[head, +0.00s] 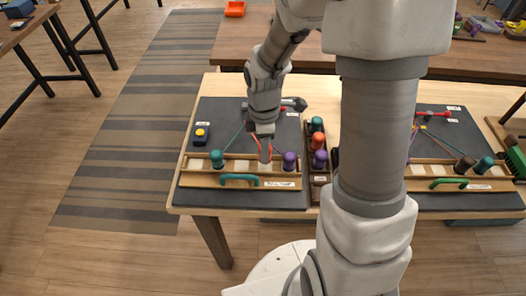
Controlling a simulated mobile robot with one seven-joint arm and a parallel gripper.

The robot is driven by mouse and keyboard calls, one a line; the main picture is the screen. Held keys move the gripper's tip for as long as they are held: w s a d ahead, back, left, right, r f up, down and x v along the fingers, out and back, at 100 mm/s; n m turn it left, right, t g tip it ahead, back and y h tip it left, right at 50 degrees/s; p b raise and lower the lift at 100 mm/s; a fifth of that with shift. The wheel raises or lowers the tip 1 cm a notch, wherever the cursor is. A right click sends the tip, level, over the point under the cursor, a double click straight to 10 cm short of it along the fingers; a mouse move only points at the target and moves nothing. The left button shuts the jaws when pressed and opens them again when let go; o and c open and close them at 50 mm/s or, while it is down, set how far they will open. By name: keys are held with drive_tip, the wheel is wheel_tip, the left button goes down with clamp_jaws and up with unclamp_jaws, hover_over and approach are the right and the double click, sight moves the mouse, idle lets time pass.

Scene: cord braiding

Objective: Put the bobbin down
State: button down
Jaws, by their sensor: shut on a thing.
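My gripper (265,150) is shut over the wooden rail (205,179) of the left braiding board, between a teal bobbin (217,159) and a purple bobbin (289,161). The bobbin in its jaws is mostly hidden by the fingers, and I cannot make out its colour. Orange-red cord shows beside the fingers. I cannot tell whether the held bobbin touches the rail. A teal cord (235,138) runs from the teal bobbin up toward the back of the board.
A narrow rack (319,181) to the right holds teal, orange and purple bobbins. A green handle (239,180) fronts the rail. A second board (430,172) lies right, partly behind my arm.

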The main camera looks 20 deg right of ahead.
drive_tip(key=shift+f, duration=1.25)
drive_tip(key=shift+f+b, duration=0.4)
drive_tip(key=shift+c, duration=2.2)
unclamp_jaws()
drive_tip(key=shift+r, duration=0.15)
